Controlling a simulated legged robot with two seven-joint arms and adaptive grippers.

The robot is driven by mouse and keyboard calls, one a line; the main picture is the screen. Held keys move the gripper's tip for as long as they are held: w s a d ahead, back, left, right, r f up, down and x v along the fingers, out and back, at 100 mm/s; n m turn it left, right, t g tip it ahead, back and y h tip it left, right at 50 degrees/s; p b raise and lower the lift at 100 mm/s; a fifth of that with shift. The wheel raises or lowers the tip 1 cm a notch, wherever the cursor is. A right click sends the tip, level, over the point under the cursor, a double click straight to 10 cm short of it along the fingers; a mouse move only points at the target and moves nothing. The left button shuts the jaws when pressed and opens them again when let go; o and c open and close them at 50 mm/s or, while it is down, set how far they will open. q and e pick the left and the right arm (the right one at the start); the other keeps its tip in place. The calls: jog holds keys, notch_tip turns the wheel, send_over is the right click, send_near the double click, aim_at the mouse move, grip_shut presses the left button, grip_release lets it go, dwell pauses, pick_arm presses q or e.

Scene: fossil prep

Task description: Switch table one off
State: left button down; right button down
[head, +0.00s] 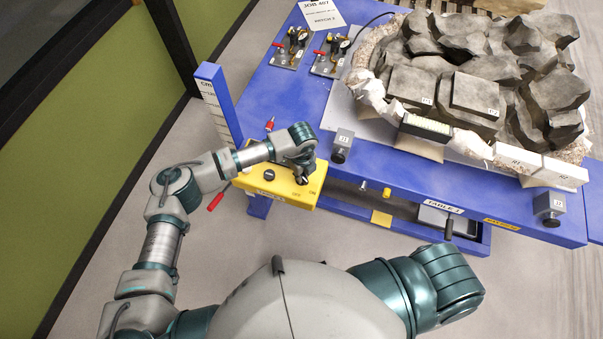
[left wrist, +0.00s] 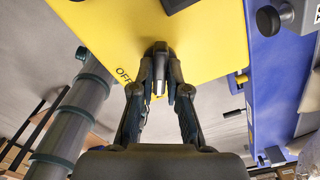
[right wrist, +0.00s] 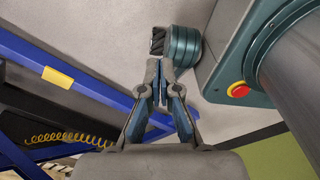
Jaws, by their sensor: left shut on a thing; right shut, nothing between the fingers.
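A yellow control box (head: 282,187) is mounted at the near left corner of the blue table (head: 262,95). A black knob (head: 269,174) sits on its left part, and a second switch with OFF and ON lettering sits on its right part. My left gripper (head: 303,172) is over that right switch and largely hides it. In the left wrist view the left gripper (left wrist: 160,88) is shut on the dark switch handle (left wrist: 160,60), with OFF printed to its left. My right gripper (right wrist: 159,85) is shut and empty, away from the box.
A large grey fossil block (head: 470,60) in a pale jacket lies on the table. Gauges (head: 296,42) stand at the back left. A blue upright scale (head: 217,100) rises beside the box, and a red-handled lever (head: 215,200) sticks out below it. Open floor lies in front.

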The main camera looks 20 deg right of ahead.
pick_arm(q)
jog(key=shift+s+d+f, duration=0.1)
jog(key=shift+a+f, duration=0.15)
jog(key=shift+a, duration=0.05)
jog(key=shift+f+m+b, duration=0.15)
jog(key=shift+m+b, duration=0.65)
jog(key=shift+b, duration=0.25)
jog(key=m+b, duration=0.6)
jog(key=shift+f+b, duration=0.1)
jog(key=shift+b, duration=0.2)
pick_arm(e)
notch_tip(320, 180, down, 9)
jog(key=s+d, duration=0.1)
jog(key=d, duration=0.1)
pick_arm(q)
jog(key=m+b, duration=0.3)
jog(key=shift+d+m, duration=0.1)
jog(key=shift+m, duration=0.3)
jog(key=shift+r+m, duration=0.25)
jog(key=shift+m, duration=0.15)
pick_arm(e)
jog(key=w+a+r, duration=0.2)
jog(key=w+r, duration=0.1)
jog(key=w, duration=0.7)
jog(key=shift+w, duration=0.15)
